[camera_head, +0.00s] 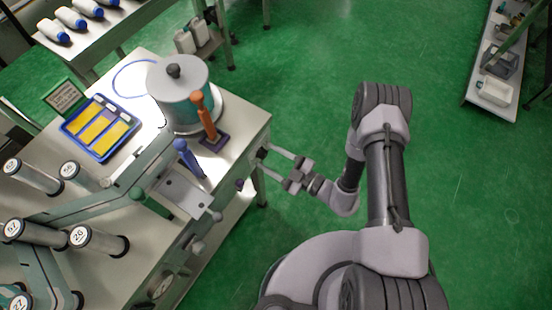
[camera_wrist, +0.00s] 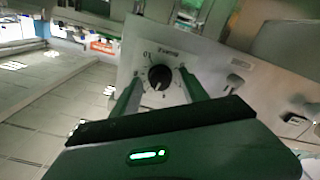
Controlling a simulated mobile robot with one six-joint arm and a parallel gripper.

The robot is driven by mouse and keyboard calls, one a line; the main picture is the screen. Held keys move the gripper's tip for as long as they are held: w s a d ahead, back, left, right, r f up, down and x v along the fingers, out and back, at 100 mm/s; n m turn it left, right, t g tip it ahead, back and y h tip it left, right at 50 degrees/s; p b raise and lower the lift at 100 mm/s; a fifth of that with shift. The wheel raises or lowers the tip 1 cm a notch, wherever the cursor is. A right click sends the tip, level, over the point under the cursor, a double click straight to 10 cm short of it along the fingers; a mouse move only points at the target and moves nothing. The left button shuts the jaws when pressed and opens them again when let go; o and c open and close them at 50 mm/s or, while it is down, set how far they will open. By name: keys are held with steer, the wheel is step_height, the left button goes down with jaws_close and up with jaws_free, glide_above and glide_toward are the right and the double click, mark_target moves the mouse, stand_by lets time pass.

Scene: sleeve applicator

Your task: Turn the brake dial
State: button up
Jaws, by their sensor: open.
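The brake dial (camera_wrist: 160,77) is a small round black knob with a light pointer mark, on a grey panel (camera_wrist: 200,48) with printed lettering and numbers around the dial. My gripper (camera_wrist: 161,75) is open, with one finger on each side of the dial in the wrist view. I cannot tell how far the fingertips reach along the knob, and no contact shows. In the head view my gripper (camera_head: 265,160) is at the right side of the machine bench (camera_head: 240,135), its two fingers pointing at the bench side. The dial is too small to make out clearly there.
On the bench stand a lidded pot (camera_head: 178,90), an orange-handled lever (camera_head: 205,115), a blue-handled lever (camera_head: 188,158) and a blue tray (camera_head: 75,128) with yellow pieces. Several rollers are at the left.

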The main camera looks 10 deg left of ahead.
steer(key=p+v, duration=0.3)
steer(key=v, duration=1.4)
steer(key=shift+d+p, duration=0.2)
steer(key=shift+p, duration=0.2)
